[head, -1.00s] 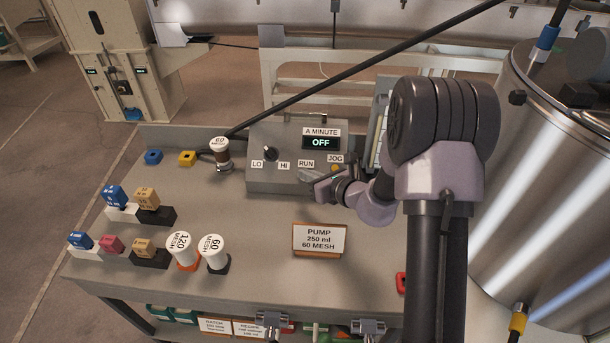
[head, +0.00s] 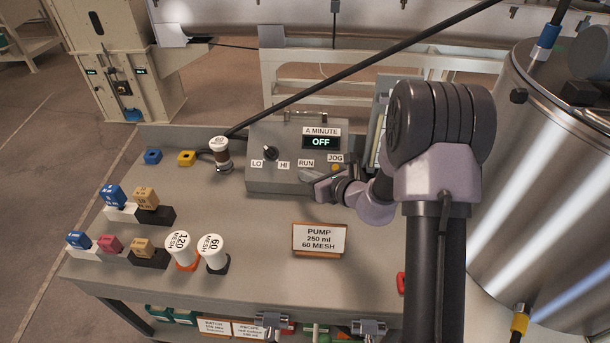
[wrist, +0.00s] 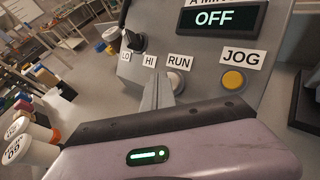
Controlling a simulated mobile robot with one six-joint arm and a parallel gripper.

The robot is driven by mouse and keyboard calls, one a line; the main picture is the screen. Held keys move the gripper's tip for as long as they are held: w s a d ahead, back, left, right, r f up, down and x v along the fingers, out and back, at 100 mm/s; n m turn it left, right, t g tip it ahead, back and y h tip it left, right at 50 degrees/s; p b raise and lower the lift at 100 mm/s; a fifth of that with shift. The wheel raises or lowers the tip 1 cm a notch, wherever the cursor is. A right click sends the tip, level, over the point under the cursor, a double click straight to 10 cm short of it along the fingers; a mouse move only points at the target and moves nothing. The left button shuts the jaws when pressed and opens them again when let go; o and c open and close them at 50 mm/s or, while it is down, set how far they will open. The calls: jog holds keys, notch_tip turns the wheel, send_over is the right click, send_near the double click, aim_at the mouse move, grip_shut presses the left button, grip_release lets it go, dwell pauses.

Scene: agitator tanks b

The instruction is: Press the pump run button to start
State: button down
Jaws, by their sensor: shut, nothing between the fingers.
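The grey pump control box (head: 262,181) stands at the back of the bench, its display (head: 320,142) reading OFF. In the wrist view the display (wrist: 222,17) also reads OFF. The pale round run button (wrist: 176,84) sits below the RUN label (wrist: 180,60), partly hidden behind my fingers. My gripper (wrist: 164,90) is shut and empty, its tips in front of the button's left side. I cannot tell whether they touch it. In the head view my gripper (head: 304,176) is at the box front below the RUN label (head: 306,163) and hides the button.
The yellow JOG button (wrist: 233,80) is just right of the run button. The LO/HI knob (head: 270,153) is to the left. A steel tank (head: 535,190) is at the right.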

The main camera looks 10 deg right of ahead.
jog(key=shift+w+f, duration=0.1)
jog(key=shift+f, duration=0.1)
dwell(0.5)
jog(key=shift+s+a+r, duration=0.15)
jog(key=shift+s+r, duration=0.35)
jog(key=shift+r, duration=0.2)
jog(key=shift+s+a+r+p, duration=0.25)
jog(key=shift+s+r+p, duration=0.5)
jog(key=shift+r, duration=0.25)
jog(key=shift+s+a+r+p, duration=0.2)
jog(key=shift+s+r+p, duration=0.55)
jog(key=shift+r, duration=0.25)
